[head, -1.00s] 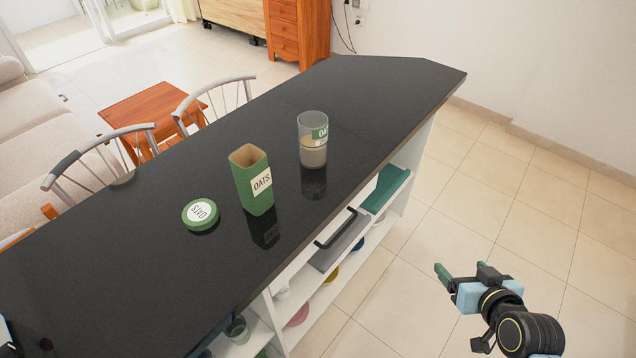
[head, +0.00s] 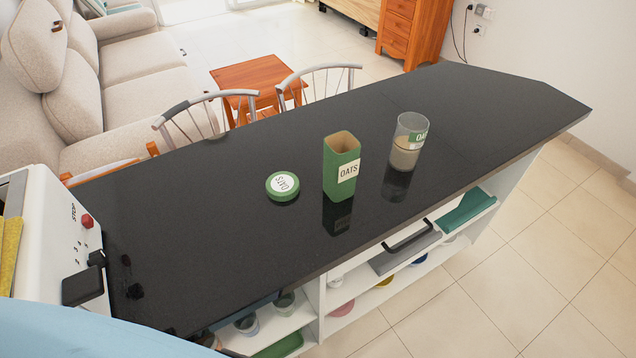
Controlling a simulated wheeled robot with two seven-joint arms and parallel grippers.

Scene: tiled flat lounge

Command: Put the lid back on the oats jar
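A round green lid (head: 283,186) with a white label lies flat on the black counter, its text turned roughly upside down. Right of it stands an upright, open-topped green square container (head: 341,172) labelled OATS. Further right and slightly behind stands a clear round jar (head: 408,147) with a green and white label, partly cut off from view, and pale contents in its lower part. It has no lid on it. The lid touches neither container. Neither of my grippers shows now; a light blue part of mine fills the bottom left corner.
The black counter (head: 240,240) is clear in front of the lid. A white appliance (head: 48,235) with a red STOP button stands at the left end. Chairs (head: 195,118) line the far side. Open shelves (head: 355,292) with dishes lie below the near edge.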

